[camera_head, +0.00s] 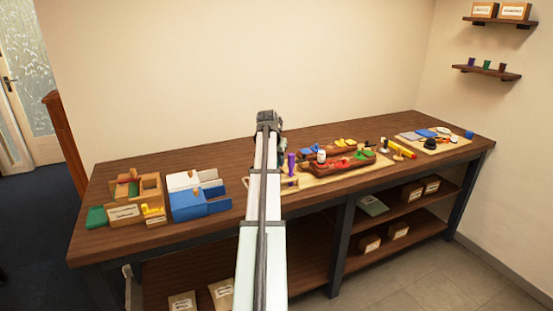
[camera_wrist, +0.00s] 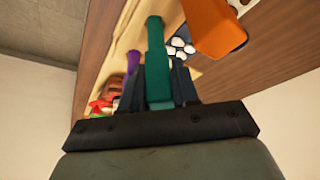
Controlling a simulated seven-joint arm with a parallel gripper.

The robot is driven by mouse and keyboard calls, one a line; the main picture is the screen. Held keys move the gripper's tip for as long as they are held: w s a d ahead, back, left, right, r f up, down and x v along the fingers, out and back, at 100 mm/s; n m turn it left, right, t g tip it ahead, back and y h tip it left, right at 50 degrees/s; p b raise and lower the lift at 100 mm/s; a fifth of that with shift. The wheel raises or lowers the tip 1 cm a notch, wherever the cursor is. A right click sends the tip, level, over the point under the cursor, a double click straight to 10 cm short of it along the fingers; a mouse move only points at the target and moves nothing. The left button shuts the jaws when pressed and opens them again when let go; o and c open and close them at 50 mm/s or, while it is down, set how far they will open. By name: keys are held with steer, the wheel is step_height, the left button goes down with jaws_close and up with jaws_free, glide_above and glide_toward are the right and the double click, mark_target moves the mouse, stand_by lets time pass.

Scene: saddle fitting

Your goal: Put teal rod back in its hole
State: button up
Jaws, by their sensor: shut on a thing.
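The teal rod (camera_wrist: 156,62) is held between the two fingers of my gripper (camera_wrist: 160,82) in the wrist view. It sticks out past the fingertips, away from the wrist. My gripper is shut on it. In the head view, my gripper (camera_head: 268,122) is over the middle of the bench, and my own arm hides most of it and the rod. I cannot pick out the rod's hole in either view. A purple piece (camera_wrist: 133,60) shows left of the rod in the wrist view; a purple upright piece (camera_head: 291,163) also shows in the head view, right of my arm.
Wooden holders with coloured pieces (camera_head: 350,160) stand on a pale board right of my arm. Blue and white boxes (camera_head: 197,195) and a wooden box set (camera_head: 128,200) stand left. An orange block (camera_wrist: 215,28) and white round pieces (camera_wrist: 182,46) lie close to the rod in the wrist view.

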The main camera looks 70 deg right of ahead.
steer(key=shift+f, duration=0.55)
steer(key=o, duration=1)
steer(key=shift+c, duration=0.2)
steer(key=v, duration=1.3)
steer(key=shift+r, duration=0.35)
